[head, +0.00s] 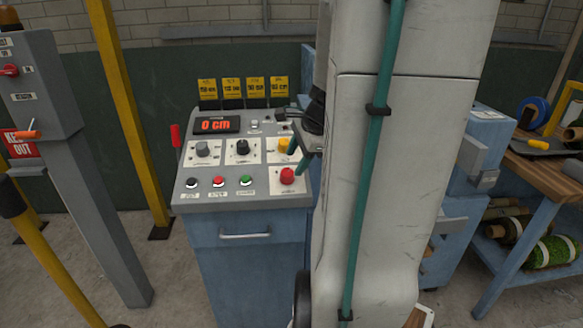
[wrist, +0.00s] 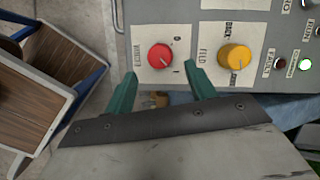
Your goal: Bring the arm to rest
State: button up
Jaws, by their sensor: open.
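My gripper (head: 296,158) is at the right side of the control console (head: 240,232) in the head view, close to its red knob (head: 287,176) and yellow knob (head: 284,144). In the wrist view my gripper (wrist: 160,74) has its two teal fingers apart with nothing between them. The red knob (wrist: 160,56) shows just beyond the gap between the fingertips. The yellow knob (wrist: 235,57) is right of the right finger. I cannot tell whether a fingertip touches the panel. My arm's pale body hides the console's right side in the head view.
The console's display (head: 216,125) reads 0 cm, with several yellow cards (head: 232,88) behind it. A grey post (head: 95,180) and yellow poles (head: 130,110) stand left. A workbench (head: 548,170) with turf rolls below is right. Bare floor lies left of the console.

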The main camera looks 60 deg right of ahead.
jog(key=shift+v, duration=1.2)
jog(key=s+a+r+n+g, duration=0.1)
jog(key=s+a+n, duration=0.1)
jog(key=a+n, duration=0.6)
jog(key=s+a+r+n+g, duration=0.1)
jog(key=s+a+n, duration=0.2)
jog(key=a+n, duration=0.5)
jog(key=s+a+r+n+g, duration=0.1)
jog(key=s+a+r+n, duration=0.1)
jog(key=a+n, duration=0.6)
jog(key=s+a, duration=0.1)
jog(key=a, duration=0.5)
jog(key=shift+s+a+n+g, duration=0.25)
jog(key=shift+a+n+g, duration=0.05)
jog(key=shift+a+n, duration=0.1)
jog(key=shift+d, duration=0.1)
